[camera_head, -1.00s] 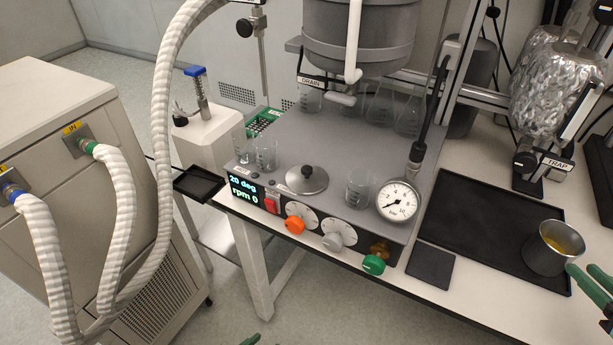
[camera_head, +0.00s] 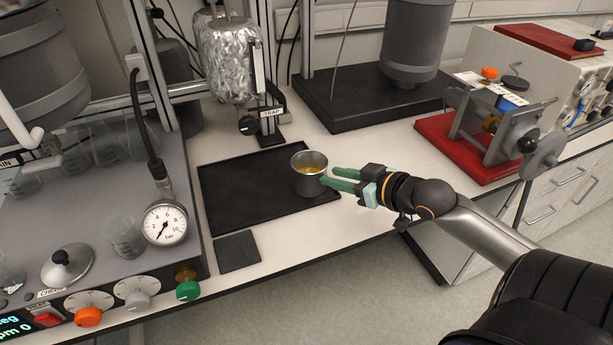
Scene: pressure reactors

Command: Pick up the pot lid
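The pot lid (camera_head: 68,268) is a shiny metal disc with a black knob. It lies on the grey reactor deck at the lower left, behind the dials. A metal pot (camera_head: 308,184) with yellow contents stands upright and uncovered on the black tray (camera_head: 238,187). My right gripper (camera_head: 330,176) is beside the pot's right side, far from the lid. Its two green fingers are apart with nothing seen between them. The lower fingertip overlaps the pot's edge in the picture; I cannot tell if they touch. My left gripper is out of view.
A pressure gauge (camera_head: 165,223) and glass beakers stand near the lid. A foil-wrapped trap flask (camera_head: 228,60) is behind the tray. A small black mat (camera_head: 237,251) lies in front. A red-based device (camera_head: 465,150) stands at the right.

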